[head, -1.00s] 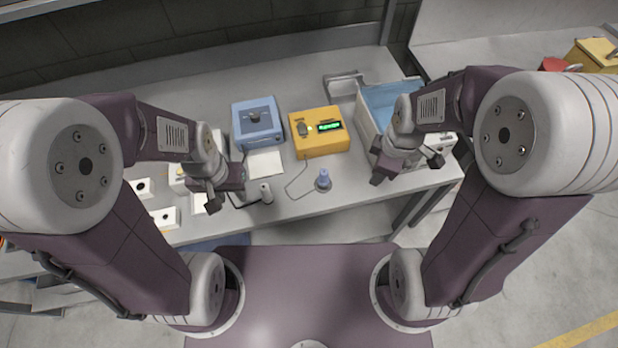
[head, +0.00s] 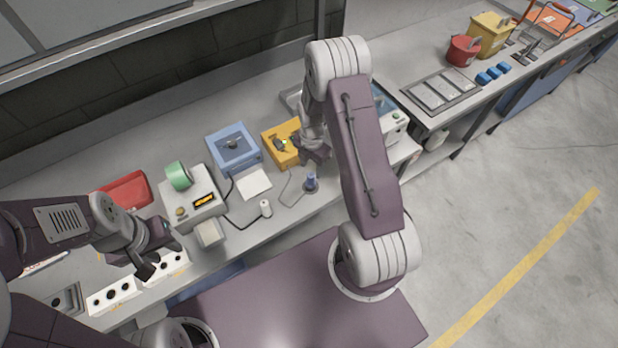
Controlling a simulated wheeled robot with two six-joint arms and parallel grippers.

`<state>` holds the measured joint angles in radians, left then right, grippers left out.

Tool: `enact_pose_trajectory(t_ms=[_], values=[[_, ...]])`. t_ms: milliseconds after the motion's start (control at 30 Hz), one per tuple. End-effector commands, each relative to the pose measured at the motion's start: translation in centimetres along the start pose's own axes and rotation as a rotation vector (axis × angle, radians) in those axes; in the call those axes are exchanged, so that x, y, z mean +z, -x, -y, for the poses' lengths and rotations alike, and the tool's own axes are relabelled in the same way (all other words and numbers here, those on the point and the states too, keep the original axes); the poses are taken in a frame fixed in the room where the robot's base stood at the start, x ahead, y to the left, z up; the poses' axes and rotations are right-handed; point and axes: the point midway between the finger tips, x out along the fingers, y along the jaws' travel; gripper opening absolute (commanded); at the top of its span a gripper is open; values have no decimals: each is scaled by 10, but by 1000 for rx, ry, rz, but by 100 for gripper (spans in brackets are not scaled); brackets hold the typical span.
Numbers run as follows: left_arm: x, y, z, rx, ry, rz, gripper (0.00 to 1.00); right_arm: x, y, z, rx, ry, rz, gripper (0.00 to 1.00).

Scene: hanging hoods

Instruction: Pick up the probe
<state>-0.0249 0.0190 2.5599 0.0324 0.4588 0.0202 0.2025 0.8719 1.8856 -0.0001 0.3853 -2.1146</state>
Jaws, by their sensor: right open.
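A small blue-violet piece (head: 311,182), apparently the probe, stands upright on the bench near its front edge. A thin cable runs from it towards the yellow box (head: 273,140) behind it. My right gripper (head: 307,150) is open, just behind and above the blue-violet piece, and covers the right part of the yellow box, including its display. It looks empty and apart from the piece. My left gripper (head: 160,258) hangs over the left part of the bench, far from the piece; its fingers look apart with nothing between them.
A blue box (head: 234,146) and a white sheet (head: 254,184) lie left of the yellow box. A white cylinder (head: 266,208) on a black cable stands near the front edge. A white device (head: 196,203) and white holed blocks (head: 114,296) are further left. My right arm hides most of the blue bin.

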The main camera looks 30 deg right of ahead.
Motion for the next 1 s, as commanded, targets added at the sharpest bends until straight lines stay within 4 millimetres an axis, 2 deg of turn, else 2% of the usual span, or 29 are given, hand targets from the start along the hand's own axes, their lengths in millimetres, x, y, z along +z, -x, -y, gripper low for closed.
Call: enact_pose_trajectory(t_ms=[167, 300, 400, 667, 700, 867, 1000], values=[[-1, 7, 0, 0, 0, 0, 36, -2, -8, 1, -3, 0, -2, 50], [-2, 21, 0, 0, 0, 0, 36, -9, -30, 3, -4, -1, -2, 50], [-2, 22, 0, 0, 0, 0, 36, -7, -47, 2, -1, -1, -1, 50], [-2, 21, 0, 0, 0, 0, 36, -7, -54, 1, 1, -1, 1, 50], [-2, 21, 0, 0, 0, 0, 36, -7, -54, 1, 1, -1, 1, 44], [-2, 21, 0, 0, 0, 0, 36, -7, -54, 1, 1, -1, 1, 0], [-2, 21, 0, 0, 0, 0, 36, -7, -53, 1, 1, -1, 1, 0]])
